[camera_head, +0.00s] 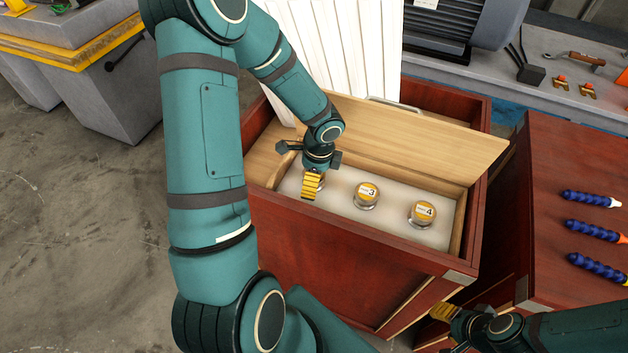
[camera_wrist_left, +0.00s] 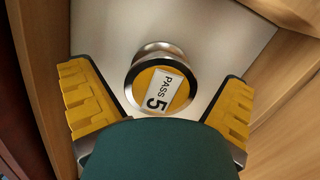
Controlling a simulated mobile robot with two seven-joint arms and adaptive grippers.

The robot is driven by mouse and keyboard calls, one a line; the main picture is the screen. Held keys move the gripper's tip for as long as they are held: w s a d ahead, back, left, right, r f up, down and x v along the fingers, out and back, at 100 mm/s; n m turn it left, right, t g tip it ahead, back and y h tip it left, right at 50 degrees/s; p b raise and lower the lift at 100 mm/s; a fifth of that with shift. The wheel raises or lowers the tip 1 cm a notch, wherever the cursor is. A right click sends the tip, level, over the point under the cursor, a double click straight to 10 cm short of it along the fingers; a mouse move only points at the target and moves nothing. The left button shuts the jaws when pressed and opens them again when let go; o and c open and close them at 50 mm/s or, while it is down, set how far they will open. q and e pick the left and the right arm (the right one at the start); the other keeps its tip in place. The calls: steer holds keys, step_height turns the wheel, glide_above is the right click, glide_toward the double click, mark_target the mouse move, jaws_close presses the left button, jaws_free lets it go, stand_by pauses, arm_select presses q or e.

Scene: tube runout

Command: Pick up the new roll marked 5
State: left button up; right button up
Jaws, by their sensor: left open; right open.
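The roll marked 5 (camera_wrist_left: 158,88) shows in the left wrist view, with a yellow face, a white "PASS 5" label and a metallic rim. It sits on the pale floor of the drawer (camera_head: 395,246). My left gripper (camera_wrist_left: 158,108) is open, with one yellow finger on each side of the roll and a gap to both. In the head view my left gripper (camera_head: 312,186) is over the left part of the drawer and hides most of that roll. My right gripper (camera_head: 446,312) is at the lower right, open and empty, outside the drawer.
A roll marked 3 (camera_head: 367,195) and a roll marked 4 (camera_head: 422,213) stand in the drawer to the right. Wooden drawer walls and a wooden panel (camera_head: 420,140) rise close by. Blue tools (camera_head: 595,232) lie on the red cabinet top at right.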

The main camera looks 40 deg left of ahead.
arm_select(q)
steer(key=shift+a+f, duration=0.1)
steer(key=shift+f, duration=0.3)
steer(key=c, duration=1.4)
steer(key=shift+r, duration=0.1)
